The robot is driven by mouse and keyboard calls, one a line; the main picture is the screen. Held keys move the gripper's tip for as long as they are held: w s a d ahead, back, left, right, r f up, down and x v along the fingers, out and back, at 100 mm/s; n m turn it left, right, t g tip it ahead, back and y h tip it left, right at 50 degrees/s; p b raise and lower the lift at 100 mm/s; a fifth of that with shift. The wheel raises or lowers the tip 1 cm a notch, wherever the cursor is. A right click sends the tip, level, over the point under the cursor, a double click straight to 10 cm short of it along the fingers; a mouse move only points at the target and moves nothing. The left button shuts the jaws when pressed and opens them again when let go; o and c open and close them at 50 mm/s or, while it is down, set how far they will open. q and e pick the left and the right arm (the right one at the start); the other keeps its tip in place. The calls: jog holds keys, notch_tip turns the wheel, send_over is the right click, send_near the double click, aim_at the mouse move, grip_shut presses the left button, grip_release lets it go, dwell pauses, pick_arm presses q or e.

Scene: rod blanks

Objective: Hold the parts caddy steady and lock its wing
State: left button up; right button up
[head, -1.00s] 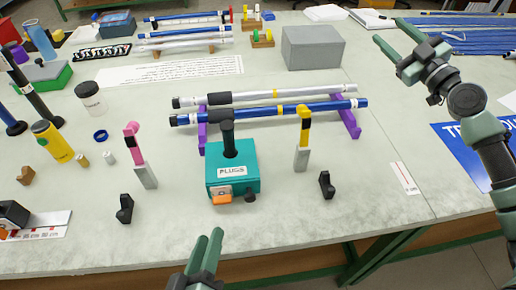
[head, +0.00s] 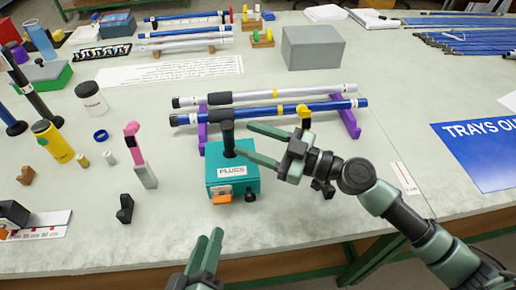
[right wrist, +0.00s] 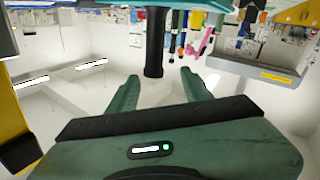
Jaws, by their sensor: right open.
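The parts caddy (head: 246,170) is a teal box labelled PLUGS, upright on the table. A black post-like handle (head: 228,142) rises from its top. On its front are a small pale and orange piece (head: 221,199) and a dark round knob (head: 250,195); I cannot tell which is the wing. My right gripper (head: 246,139) is open and empty, its fingers pointing left at the handle. In the right wrist view the handle (right wrist: 154,45) lies between and just beyond the fingertips, apart from them. My left gripper (head: 208,236) is in front of the caddy, apart from it; its opening is unclear.
Behind the caddy, silver and blue rods (head: 270,94) lie on purple stands (head: 347,118). A pink-topped block (head: 146,175) and a black piece (head: 125,209) stand left. A yellow-topped piece (head: 304,113) is partly hidden behind my right gripper. The table front right is fairly clear.

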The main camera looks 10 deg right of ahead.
aim_at(229, 138)
jog(key=f+m, duration=0.2)
jog(key=shift+s+d+f+m+t+h, duration=0.2)
jog(key=shift+d+m+t+h, duration=0.1)
jog(key=shift+d+m, duration=0.1)
jog(key=shift+w+f+m, duration=0.1)
jog(key=shift+f+m, duration=0.1)
jog(key=shift+m, duration=0.1)
jog(key=shift+w+a+f, duration=0.1)
jog(key=shift+w, duration=0.05)
jog(key=x, duration=0.7)
jog(key=shift+w+f, duration=0.1)
jog(key=shift+w, duration=0.05)
